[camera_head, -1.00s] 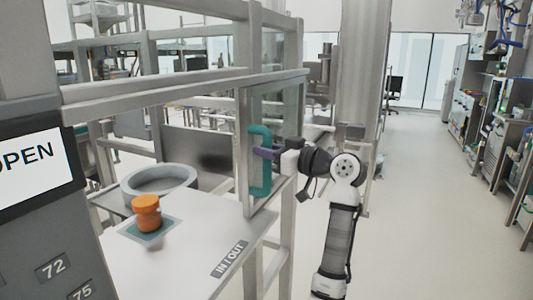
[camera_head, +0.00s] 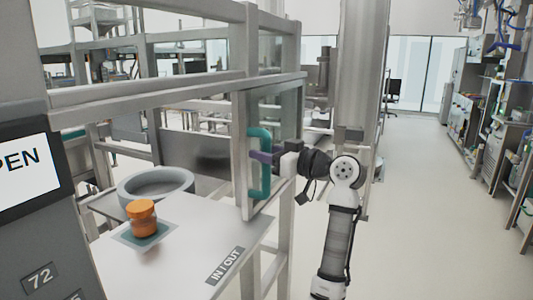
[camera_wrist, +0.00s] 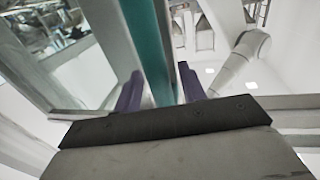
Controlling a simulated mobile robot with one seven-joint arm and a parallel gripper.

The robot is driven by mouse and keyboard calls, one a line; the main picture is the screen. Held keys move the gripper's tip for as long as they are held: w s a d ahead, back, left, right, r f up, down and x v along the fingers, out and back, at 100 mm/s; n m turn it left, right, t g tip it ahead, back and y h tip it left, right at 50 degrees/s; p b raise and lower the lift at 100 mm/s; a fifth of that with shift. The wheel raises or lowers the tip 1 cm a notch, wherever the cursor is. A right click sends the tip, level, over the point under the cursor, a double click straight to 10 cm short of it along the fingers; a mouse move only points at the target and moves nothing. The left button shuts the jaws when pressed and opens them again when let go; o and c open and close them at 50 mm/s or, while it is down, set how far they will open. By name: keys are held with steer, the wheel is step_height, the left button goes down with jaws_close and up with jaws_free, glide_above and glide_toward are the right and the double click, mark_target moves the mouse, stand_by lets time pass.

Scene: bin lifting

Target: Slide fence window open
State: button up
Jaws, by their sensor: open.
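The fence window (camera_head: 240,150) is a grey-framed clear panel standing at the right end of the fence opening. A teal handle (camera_head: 265,184) is fixed upright on it. My gripper (camera_head: 262,157) is at the handle's middle, with purple fingers reaching across it from the right. In the wrist view, my gripper (camera_wrist: 161,90) has one finger on each side of the teal handle (camera_wrist: 148,45). The fingers are apart and the handle runs between them. I cannot tell whether either finger touches it.
Left of the window, a shelf marked IN / OUT (camera_head: 200,262) holds an orange jar (camera_head: 142,218) on a dark pad and a grey ring-shaped bowl (camera_head: 155,184). A screen panel (camera_head: 20,172) stands at the near left. The floor aisle (camera_head: 430,210) on the right is clear.

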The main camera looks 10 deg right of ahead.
steer(key=b+v, duration=0.3)
steer(key=v, duration=1)
steer(key=shift+s+d+b, duration=0.25)
steer(key=shift+s+b, duration=0.1)
steer(key=shift+d, duration=0.1)
